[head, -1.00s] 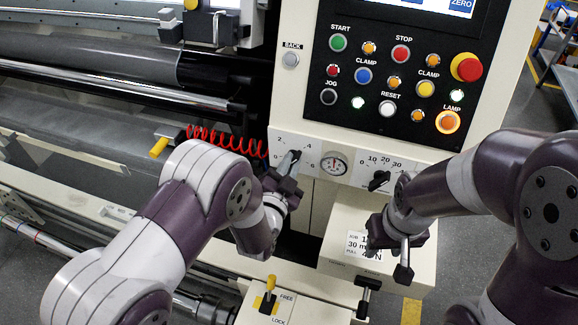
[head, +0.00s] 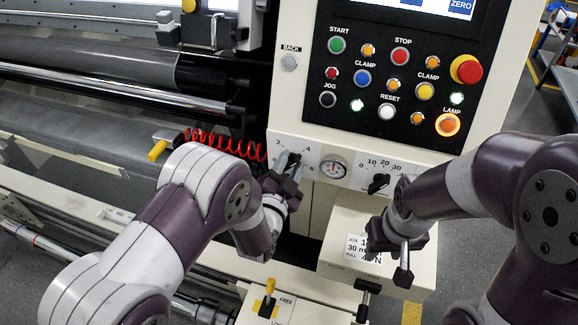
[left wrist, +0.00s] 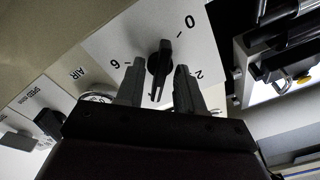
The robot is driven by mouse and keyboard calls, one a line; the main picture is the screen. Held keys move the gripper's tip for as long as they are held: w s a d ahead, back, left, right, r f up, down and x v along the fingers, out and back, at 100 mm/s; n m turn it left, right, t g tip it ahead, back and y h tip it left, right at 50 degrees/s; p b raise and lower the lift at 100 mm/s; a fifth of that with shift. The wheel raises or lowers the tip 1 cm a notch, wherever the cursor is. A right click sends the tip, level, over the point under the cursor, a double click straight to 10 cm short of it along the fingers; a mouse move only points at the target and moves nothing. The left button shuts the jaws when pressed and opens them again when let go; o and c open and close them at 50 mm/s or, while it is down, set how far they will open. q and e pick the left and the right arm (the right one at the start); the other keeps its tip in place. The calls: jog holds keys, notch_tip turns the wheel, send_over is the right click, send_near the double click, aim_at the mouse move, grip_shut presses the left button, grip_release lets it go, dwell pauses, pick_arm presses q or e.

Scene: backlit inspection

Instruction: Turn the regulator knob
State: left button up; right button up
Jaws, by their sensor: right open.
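The regulator knob (left wrist: 160,58) is a black pointer knob on a white scale plate marked 0, 2 and 6 in the left wrist view. My left gripper (left wrist: 158,76) is open, with one finger on each side of the knob and narrow gaps showing between. In the head view my left gripper (head: 290,162) is at the scale plate (head: 312,152) and hides most of the knob. My right gripper (head: 404,262) hangs below the control panel, in front of the box with the job label, apart from the knob; it is open and empty.
A round gauge (head: 333,167) and a second black knob (head: 378,183) sit right of the scale plate. The button panel (head: 385,130) is above. A yellow-tipped lever (head: 270,286) stands below. A red coiled hose (head: 222,143) runs to the left.

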pick_arm(q)
jog(key=b+v, duration=0.1)
jog(key=v, duration=1.1)
jog(key=shift+s, duration=0.35)
jog(key=shift+a, duration=0.15)
jog(key=w+a+f+n+g+y, duration=0.2)
jog(key=w+a+n+g+y, duration=0.15)
jog(key=a+n+g, duration=0.3)
jog(key=s+a+r+n+g+y, duration=0.1)
jog(key=s+a+n+g, duration=0.1)
jog(key=s+a+g, duration=0.2)
jog(key=s+a+r+n+g+y+p, duration=0.1)
jog(key=s+a+n+g, duration=0.2)
jog(key=s, duration=0.5)
jog(key=shift+s+a+r+g, duration=0.25)
jog(key=shift+a+g, duration=0.3)
jog(key=shift+g, duration=0.7)
